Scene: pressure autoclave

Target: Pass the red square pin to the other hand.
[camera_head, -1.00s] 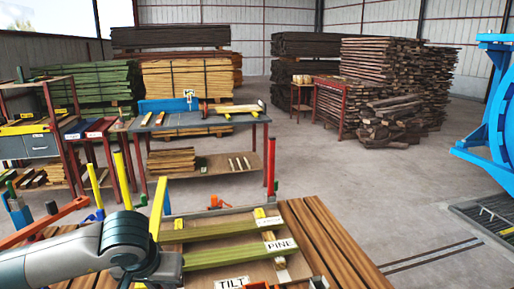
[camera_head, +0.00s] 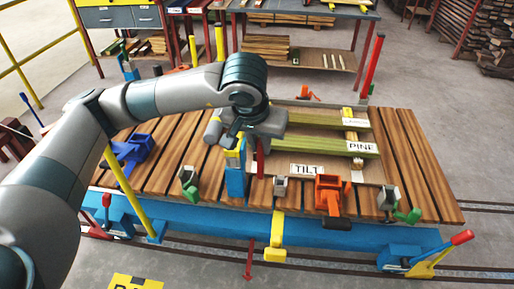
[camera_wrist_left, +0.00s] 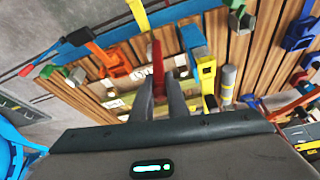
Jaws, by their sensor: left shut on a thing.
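The red square pin (camera_head: 260,158) hangs upright below my left gripper (camera_head: 258,143), over the slatted wooden bench. In the left wrist view the red pin (camera_wrist_left: 158,68) stands between the two grey fingers of my left gripper (camera_wrist_left: 160,97), which is shut on it. Its upper part is hidden by the gripper in the head view. My right gripper is in neither view.
The blue-framed bench (camera_head: 330,232) carries a blue post (camera_head: 235,182), an orange clamp (camera_head: 328,190), green clamps and a board labelled PINE (camera_head: 361,148). A tall yellow post (camera_head: 126,188) stands at left. Bare slats show at the right.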

